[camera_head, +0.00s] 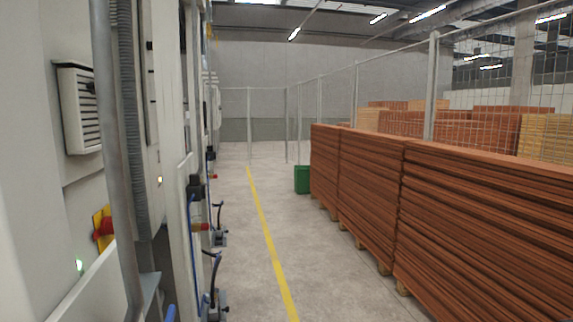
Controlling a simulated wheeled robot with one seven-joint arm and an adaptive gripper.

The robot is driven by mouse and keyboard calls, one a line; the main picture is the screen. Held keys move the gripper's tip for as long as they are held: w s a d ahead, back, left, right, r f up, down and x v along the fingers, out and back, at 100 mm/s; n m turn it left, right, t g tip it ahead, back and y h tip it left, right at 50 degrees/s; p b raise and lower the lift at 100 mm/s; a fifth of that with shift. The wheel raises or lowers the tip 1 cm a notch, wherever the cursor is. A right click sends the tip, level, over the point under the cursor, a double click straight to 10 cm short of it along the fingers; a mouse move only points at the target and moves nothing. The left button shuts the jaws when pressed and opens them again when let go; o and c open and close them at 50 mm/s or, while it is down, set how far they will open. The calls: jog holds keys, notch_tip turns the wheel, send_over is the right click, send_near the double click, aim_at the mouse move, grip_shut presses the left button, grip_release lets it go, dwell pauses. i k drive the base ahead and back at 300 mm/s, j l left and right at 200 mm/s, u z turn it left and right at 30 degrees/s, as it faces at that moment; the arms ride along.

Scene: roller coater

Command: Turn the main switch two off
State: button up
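A red rotary switch (103,228) on a yellow plate (97,217) sits low on the side of the pale machine cabinet (35,180) at the left. It partly hides behind a grey vertical pipe (118,180). I cannot read any label, so I cannot tell if this is main switch two, and its exact setting is too small to tell. A small green-white light (79,265) glows below it. My gripper is not in view.
A concrete aisle with a yellow floor line (262,230) runs ahead, mostly clear. Machine parts with hoses (214,270) stick out on its left. Stacked reddish boards (480,220) and a wire fence (490,80) stand right. A green bin (302,180) stands farther back.

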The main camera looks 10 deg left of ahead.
aim_at(155, 255)
jog(key=i+l+z, duration=0.1)
jog(key=i, duration=0.7)
jog(key=i+l, duration=0.15)
jog(key=i, duration=0.6)
jog(key=i+l+u, duration=0.1)
jog(key=i+u, duration=0.3)
jog(key=i+l+u, duration=0.15)
jog(key=u, duration=0.25)
jog(key=i+l+u, duration=0.55)
jog(key=u, duration=0.25)
jog(key=i+l+u, duration=0.1)
jog(key=l+u, duration=0.35)
jog(key=i+l+u, duration=0.1)
jog(key=u, duration=0.3)
jog(key=l+u, duration=0.8)
jog(key=k+j, duration=0.05)
jog(key=j, duration=0.05)
